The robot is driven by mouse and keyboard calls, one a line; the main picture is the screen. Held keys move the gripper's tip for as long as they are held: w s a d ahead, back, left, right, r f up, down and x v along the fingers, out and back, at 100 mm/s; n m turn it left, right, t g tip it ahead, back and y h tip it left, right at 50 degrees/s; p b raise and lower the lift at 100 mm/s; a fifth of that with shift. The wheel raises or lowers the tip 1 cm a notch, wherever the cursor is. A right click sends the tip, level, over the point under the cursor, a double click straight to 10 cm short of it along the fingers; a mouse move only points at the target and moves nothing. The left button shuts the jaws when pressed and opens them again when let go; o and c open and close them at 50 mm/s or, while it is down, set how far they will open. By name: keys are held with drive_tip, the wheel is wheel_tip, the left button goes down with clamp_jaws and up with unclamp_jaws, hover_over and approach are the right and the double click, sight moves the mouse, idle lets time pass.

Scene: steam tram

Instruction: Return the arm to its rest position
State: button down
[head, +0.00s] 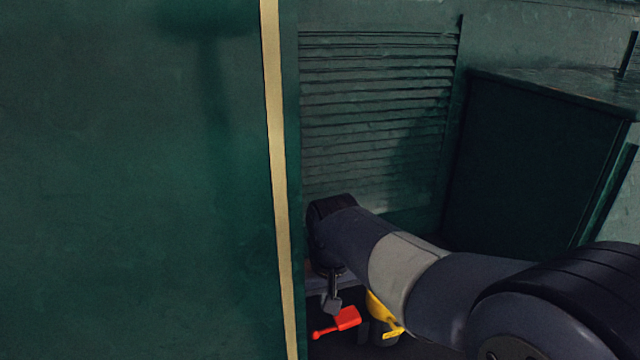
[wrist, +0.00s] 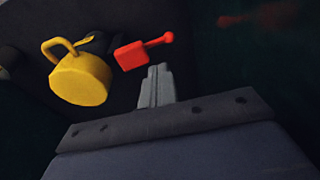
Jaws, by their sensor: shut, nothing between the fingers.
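My arm reaches in from the lower right of the head view, bent down at its far end. My gripper (head: 332,303) points downward beside the green panel with the tan edge strip. In the wrist view my gripper (wrist: 157,80) shows its two fingers together, with nothing between them. A red scoop-shaped object (head: 338,323) lies close to the fingertips in the head view; it also shows in the wrist view (wrist: 138,52), apart from the fingers. A yellow round object with a handle (wrist: 80,78) is left of it; my arm partly covers this yellow object (head: 379,310) in the head view.
A large green panel (head: 130,180) with a tan edge strip (head: 275,150) fills the left. A louvred green wall (head: 380,110) stands behind my arm. A dark green box (head: 540,160) stands at the right. The dark floor is partly hidden.

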sight(323, 331)
drive_tip(key=f, duration=0.3)
drive_tip(key=w+f, duration=0.1)
drive_tip(key=f, duration=0.3)
drive_tip(key=w+f+p, duration=0.1)
drive_tip(key=f, duration=0.3)
drive_tip(key=shift+a, duration=0.25)
drive_tip(key=shift+d+r+p, duration=0.1)
drive_tip(key=shift+r+p, duration=0.4)
drive_tip(key=shift+w+r, duration=0.1)
